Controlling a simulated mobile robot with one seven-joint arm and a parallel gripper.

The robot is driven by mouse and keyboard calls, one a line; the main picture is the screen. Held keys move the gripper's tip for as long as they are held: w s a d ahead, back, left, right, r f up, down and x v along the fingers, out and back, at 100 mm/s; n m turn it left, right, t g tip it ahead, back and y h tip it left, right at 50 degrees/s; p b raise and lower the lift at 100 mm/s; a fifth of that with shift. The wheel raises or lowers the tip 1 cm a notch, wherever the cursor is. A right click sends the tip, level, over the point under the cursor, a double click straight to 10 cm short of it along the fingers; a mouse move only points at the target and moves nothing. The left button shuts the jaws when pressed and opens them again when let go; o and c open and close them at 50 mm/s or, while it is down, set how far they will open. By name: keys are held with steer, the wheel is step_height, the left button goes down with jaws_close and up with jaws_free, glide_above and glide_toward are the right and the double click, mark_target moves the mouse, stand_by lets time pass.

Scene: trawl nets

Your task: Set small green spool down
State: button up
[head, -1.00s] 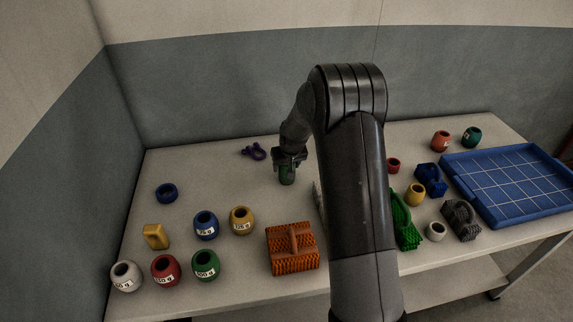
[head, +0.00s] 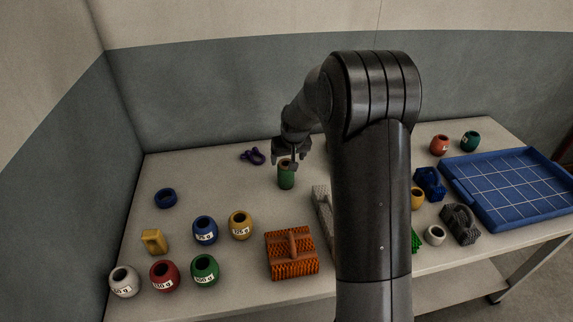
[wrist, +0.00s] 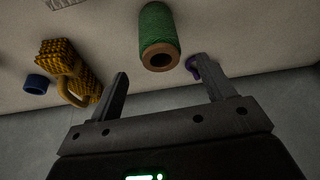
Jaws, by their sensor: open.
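The small green spool (head: 286,176) stands upright on the table, toward the back and left of my arm. In the wrist view the spool (wrist: 157,28) shows its green winding and brown hollow end, just beyond my fingertips. My gripper (head: 291,162) is open at the top of the spool in the head view. In the wrist view its two fingers (wrist: 160,68) are spread wide with nothing between them, and the spool appears clear of them.
A purple shackle (head: 253,156) lies left of the spool. Labelled weights, such as the blue one (head: 205,231), stand front left, near an orange brush (head: 292,265). A blue tray (head: 510,185) is at right. Table left of the spool is fairly clear.

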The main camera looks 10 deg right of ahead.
steer(key=s+r, duration=1.7)
steer(key=s, duration=0.1)
steer(key=s+r+m+t, duration=0.1)
steer(key=s, duration=2)
steer(key=shift+a+r, duration=0.2)
steer(key=shift+r, duration=0.1)
